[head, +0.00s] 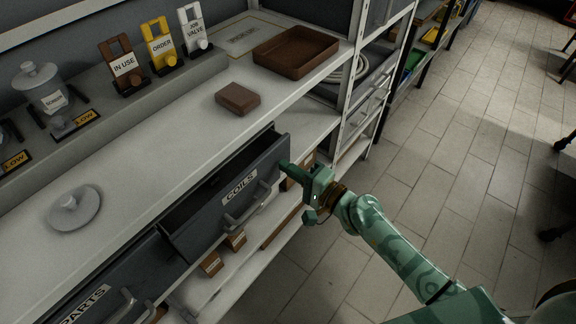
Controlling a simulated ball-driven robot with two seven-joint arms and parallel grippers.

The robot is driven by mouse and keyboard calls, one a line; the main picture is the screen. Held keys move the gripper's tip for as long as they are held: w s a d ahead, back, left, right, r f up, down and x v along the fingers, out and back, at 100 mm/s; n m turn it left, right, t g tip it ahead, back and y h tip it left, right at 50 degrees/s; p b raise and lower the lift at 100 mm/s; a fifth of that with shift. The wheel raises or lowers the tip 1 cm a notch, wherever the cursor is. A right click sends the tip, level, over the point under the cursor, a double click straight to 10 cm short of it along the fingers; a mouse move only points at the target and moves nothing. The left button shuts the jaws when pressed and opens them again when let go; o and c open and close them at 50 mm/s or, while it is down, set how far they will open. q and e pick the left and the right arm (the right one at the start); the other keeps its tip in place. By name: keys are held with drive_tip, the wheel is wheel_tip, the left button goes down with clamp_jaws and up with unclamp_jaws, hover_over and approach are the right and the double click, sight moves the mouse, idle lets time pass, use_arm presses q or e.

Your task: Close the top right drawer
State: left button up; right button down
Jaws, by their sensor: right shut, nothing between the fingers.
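The top right drawer (213,212), dark grey with a COILS label and a metal handle (250,207), is pulled open below the worktop. Its inside is dark, and what it holds cannot be made out. My right gripper (287,167) is shut and empty at the right end of the drawer's front, its tip close to the front panel. I cannot tell whether it touches. My left gripper is not in view.
The PARTS drawer (110,303) is at the lower left. On the worktop are a brown block (237,98), a brown tray (296,52) and a grey lid (74,208). A white shelf post (352,60) stands right of the drawer.

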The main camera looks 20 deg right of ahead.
sight(277, 160)
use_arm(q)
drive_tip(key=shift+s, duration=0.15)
use_arm(e)
drive_tip(key=shift+w+a, duration=0.2)
drive_tip(key=shift+w, duration=0.05)
drive_tip(key=b+x, duration=0.1)
drive_tip(key=x, duration=0.2)
drive_tip(key=shift+w+f, duration=0.1)
drive_tip(key=shift+f, duration=0.05)
drive_tip(key=shift+w+a+b, duration=0.25)
drive_tip(key=shift+w+b, duration=0.05)
drive_tip(key=shift+w, duration=0.05)
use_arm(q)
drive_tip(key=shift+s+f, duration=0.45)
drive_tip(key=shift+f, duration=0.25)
use_arm(e)
drive_tip(key=shift+r, duration=0.3)
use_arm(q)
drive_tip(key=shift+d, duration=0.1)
